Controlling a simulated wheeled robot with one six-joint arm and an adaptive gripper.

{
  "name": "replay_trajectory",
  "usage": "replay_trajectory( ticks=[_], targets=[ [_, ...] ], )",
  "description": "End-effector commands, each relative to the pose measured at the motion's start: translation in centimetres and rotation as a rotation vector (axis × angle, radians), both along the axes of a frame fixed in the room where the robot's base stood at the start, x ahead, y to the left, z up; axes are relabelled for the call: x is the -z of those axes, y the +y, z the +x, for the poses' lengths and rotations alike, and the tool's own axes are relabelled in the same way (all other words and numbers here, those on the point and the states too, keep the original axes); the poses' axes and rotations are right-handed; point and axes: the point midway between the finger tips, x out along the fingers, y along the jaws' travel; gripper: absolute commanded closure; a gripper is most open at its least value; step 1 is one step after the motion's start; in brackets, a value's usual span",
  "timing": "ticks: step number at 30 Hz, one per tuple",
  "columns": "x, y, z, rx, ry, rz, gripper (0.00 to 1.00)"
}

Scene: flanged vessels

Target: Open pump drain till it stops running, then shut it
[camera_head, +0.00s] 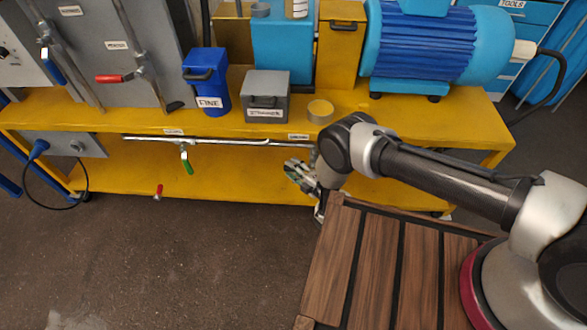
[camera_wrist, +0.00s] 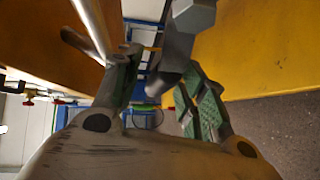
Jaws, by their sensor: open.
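My gripper (camera_head: 301,180) is at the front edge of the yellow bench, below a small unreadable label (camera_head: 298,136). In the wrist view my gripper (camera_wrist: 160,82) has its green-padded fingers spread apart. A grey fitting with a hexagonal end (camera_wrist: 192,16) reaches down between or just beyond the fingers; I see no grip on it. I cannot tell whether it is the pump drain's handle. A green-handled valve (camera_head: 187,160) hangs from the pipe left of my gripper, and a red-handled valve (camera_head: 158,191) sits lower left. The drain outlet and any flow are hidden.
A slatted wooden top (camera_head: 375,270) lies below my arm. The floor (camera_head: 190,265) at left is clear.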

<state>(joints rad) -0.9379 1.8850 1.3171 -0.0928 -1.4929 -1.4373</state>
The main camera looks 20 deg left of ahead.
Motion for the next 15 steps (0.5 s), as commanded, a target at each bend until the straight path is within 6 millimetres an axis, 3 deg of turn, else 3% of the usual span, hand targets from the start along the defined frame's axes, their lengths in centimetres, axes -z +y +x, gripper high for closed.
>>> replay_trajectory(
  ticks=[9, 15],
  targets=[
    [0.04, 0.42, 0.25, 0.0, 0.0, 0.0, 0.58],
    [0.04, 0.41, 0.24, 0.0, 0.001, 0.001, 0.93]
  ],
)
